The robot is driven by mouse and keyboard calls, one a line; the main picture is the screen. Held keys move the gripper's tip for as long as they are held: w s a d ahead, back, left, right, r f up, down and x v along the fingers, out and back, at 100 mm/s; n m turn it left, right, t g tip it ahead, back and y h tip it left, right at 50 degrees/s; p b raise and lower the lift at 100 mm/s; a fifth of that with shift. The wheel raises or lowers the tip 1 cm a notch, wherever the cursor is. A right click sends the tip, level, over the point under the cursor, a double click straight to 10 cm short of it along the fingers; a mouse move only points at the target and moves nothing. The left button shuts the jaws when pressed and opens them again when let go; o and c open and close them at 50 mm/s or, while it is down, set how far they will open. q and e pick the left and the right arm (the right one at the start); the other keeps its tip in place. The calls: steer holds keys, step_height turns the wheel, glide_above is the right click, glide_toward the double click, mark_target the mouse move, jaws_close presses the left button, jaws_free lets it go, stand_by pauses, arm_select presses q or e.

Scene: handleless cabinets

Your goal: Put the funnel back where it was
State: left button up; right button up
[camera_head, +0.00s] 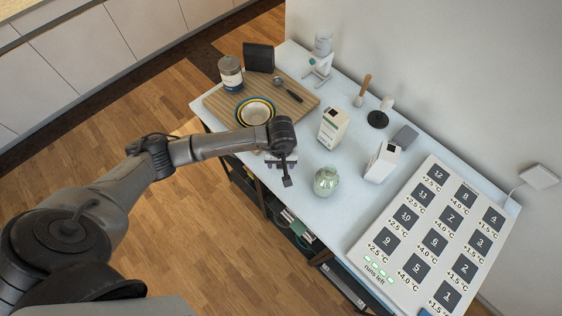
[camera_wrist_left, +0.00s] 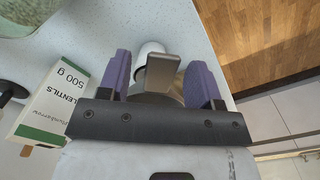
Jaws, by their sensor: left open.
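My left gripper (camera_head: 283,172) is open over the near edge of the pale counter (camera_head: 310,208). In the left wrist view its two purple fingers stand apart on either side of a grey, rounded metal object with a flat tab (camera_wrist_left: 160,72). This may be the funnel, but the gripper hides much of it and I cannot tell for sure. I cannot tell whether the fingers touch it. A white rounded part shows just beyond the tab. My right gripper is not in view.
A lentils carton (camera_head: 333,127) and a green jar (camera_head: 326,181) stand near the gripper. A wooden board (camera_head: 219,104) carries bowls (camera_head: 256,112), a labelled tin (camera_head: 231,73) and a ladle (camera_head: 287,90). Another carton (camera_head: 382,161) and a numbered panel (camera_head: 440,240) are to the right.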

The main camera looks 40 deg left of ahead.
arm_select(q)
step_height(320, 180, up, 13)
steer(key=b, duration=0.1)
steer(key=shift+b, duration=0.35)
